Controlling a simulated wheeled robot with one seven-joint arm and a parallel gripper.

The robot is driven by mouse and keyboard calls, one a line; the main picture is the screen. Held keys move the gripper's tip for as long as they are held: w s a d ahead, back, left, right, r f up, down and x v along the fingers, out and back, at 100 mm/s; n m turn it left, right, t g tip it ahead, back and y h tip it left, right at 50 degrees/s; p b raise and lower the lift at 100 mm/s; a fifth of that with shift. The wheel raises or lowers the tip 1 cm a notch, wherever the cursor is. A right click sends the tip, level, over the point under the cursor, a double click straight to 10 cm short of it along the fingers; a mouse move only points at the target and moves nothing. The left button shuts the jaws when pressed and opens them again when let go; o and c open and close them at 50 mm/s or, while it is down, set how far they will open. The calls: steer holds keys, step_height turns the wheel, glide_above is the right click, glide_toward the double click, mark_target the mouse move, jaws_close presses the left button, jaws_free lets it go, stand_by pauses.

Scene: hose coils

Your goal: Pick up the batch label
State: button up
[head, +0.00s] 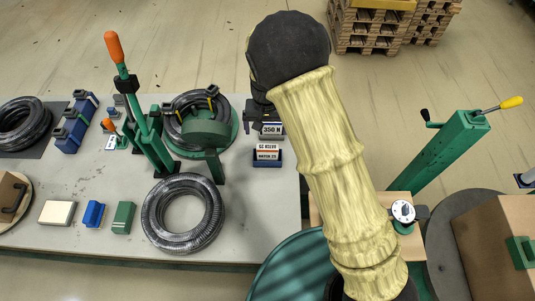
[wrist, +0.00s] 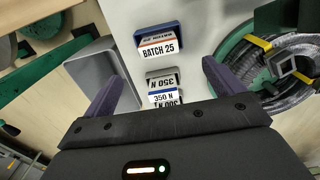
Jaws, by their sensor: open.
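The batch label is a white card with an orange stripe reading BATCH 25 (wrist: 158,48), in a blue holder (wrist: 160,33). In the head view the batch label (head: 268,155) lies near the right edge of the grey table. My gripper (wrist: 160,80) is open and empty, with its two purple fingers spread apart. The label shows beyond the fingertips, apart from both. Labels reading 350 N (wrist: 162,82) show between the fingers. In the head view my gripper (head: 262,118) is a dark shape above the 350 N label, partly hidden by my sleeved arm.
A black hose coil with yellow ties (wrist: 285,60) lies right of my gripper in the wrist view. In the head view a green lever press (head: 150,135) stands left of the labels, with a loose coil (head: 155,225) in front. The table has bare room right of this coil.

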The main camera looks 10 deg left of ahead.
mark_target(267, 146)
step_height(267, 146, down, 8)
steer(key=shift+p, duration=0.9)
steer(key=shift+w+d+f+p, duration=0.1)
steer(key=shift+f+p, duration=0.45)
steer(key=shift+f, duration=0.05)
steer(key=shift+w+f+p, duration=0.15)
steer(key=shift+f+p, duration=0.6)
steer(key=shift+f, duration=1.25)
steer(key=c, duration=1.1)
